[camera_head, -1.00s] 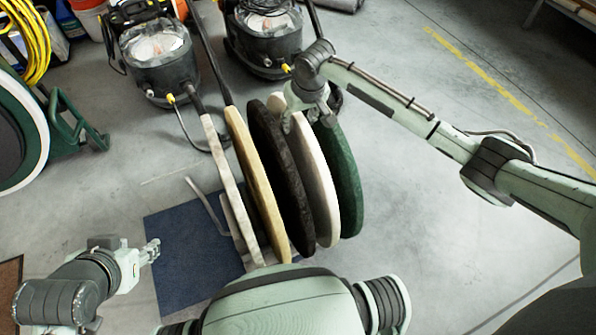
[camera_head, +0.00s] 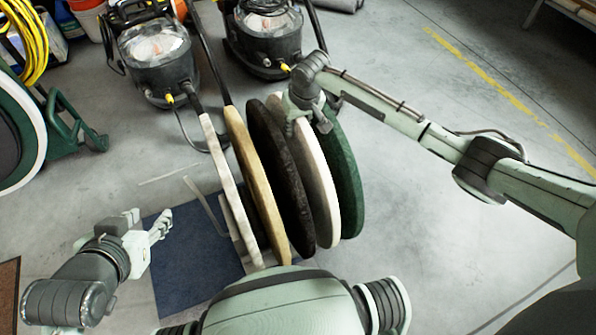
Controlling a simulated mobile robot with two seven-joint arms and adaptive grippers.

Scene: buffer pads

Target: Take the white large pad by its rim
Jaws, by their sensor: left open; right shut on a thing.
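Several large round pads stand on edge in a row. From left to right they are an off-white pad (camera_head: 226,180), a tan pad (camera_head: 258,185), a black pad (camera_head: 281,185), a white pad (camera_head: 317,185) and a green pad (camera_head: 346,185). My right gripper (camera_head: 307,121) comes from above and is shut on the upper rim of the white pad between the black and green ones. Its fingers partly hide that rim. My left gripper (camera_head: 163,226) is open and empty, low on the left, apart from the pads, over a blue mat (camera_head: 190,275).
Two floor machines (camera_head: 158,58) and (camera_head: 265,38) stand behind the pads, with their handles close to the row. A green-framed wheel-like item (camera_head: 72,128) stands at the left. Grey floor on the right is clear, with a yellow line (camera_head: 480,75).

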